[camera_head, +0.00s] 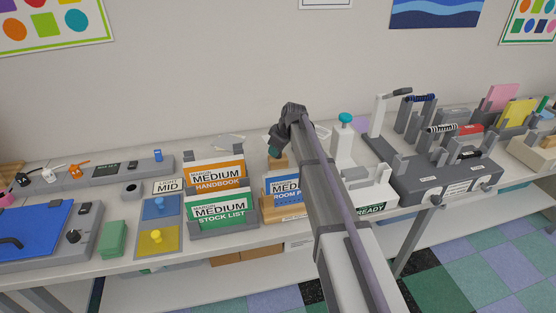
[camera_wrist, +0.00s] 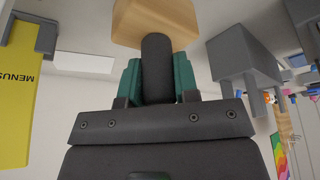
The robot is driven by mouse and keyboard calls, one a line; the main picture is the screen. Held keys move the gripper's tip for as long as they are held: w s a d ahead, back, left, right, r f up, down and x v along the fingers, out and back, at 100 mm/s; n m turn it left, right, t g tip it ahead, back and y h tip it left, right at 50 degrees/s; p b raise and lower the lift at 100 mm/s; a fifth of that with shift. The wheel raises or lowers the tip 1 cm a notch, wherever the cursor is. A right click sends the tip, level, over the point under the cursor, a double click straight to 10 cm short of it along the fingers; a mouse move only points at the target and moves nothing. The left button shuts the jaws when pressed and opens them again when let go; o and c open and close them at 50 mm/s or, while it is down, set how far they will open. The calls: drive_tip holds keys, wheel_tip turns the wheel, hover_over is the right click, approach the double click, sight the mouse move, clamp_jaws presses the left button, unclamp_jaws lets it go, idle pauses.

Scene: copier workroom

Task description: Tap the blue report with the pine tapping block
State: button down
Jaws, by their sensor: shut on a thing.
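My gripper (camera_head: 275,152) is shut on the dark handle of the pine tapping block (camera_head: 279,161). In the wrist view the gripper's green fingers (camera_wrist: 158,80) clasp that handle, with the pale wooden block (camera_wrist: 155,22) beyond them. My arm hides the report's right part. I cannot make out the blue report in the wrist view.
A grey rack left of the blue report holds an orange handbook (camera_head: 216,173) and a green stock list (camera_head: 222,207). A white press with a teal knob (camera_head: 345,118) stands right of my arm. A grey binding machine (camera_head: 445,182) is farther right.

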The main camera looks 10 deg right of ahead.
wheel_tip(320, 180, up, 5)
drive_tip(key=p, duration=0.4)
drive_tip(key=shift+r, duration=0.15)
drive_tip(key=c, duration=1.4)
unclamp_jaws()
drive_tip(key=shift+c, duration=0.2)
clamp_jaws()
